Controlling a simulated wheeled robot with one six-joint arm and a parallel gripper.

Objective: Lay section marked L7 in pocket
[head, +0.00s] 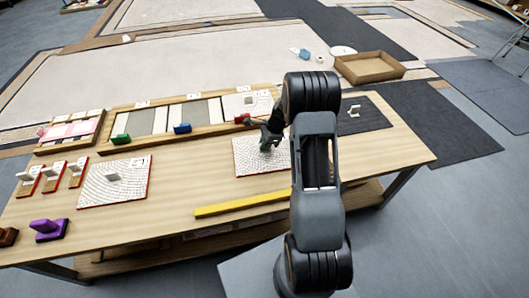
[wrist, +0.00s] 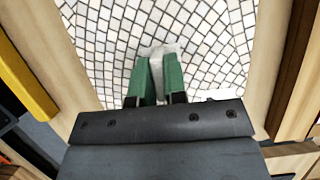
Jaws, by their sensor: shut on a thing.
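My gripper (head: 268,140) is shut on the pale upright grip of a white mosaic section (head: 246,163). In the wrist view, the green fingers (wrist: 157,75) pinch this grip, and the section's curved rows of tiles (wrist: 210,35) fill the middle. The section is over the table's middle, in front of the long wooden frame (head: 122,148); I cannot tell whether it touches the table. A white tag beside the fingers is mostly hidden, so its marking is unreadable. The frame has grey and pale recesses (head: 140,122) and a mosaic piece (head: 235,107) at its right end.
Another mosaic section (head: 95,190) lies at left with a grip on it. A yellow bar (head: 240,204) lies along the front. A purple block (head: 48,231) and small red-edged pieces (head: 53,178) are at far left. A dark mat (head: 368,119) lies right; an open box (head: 368,68) is behind.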

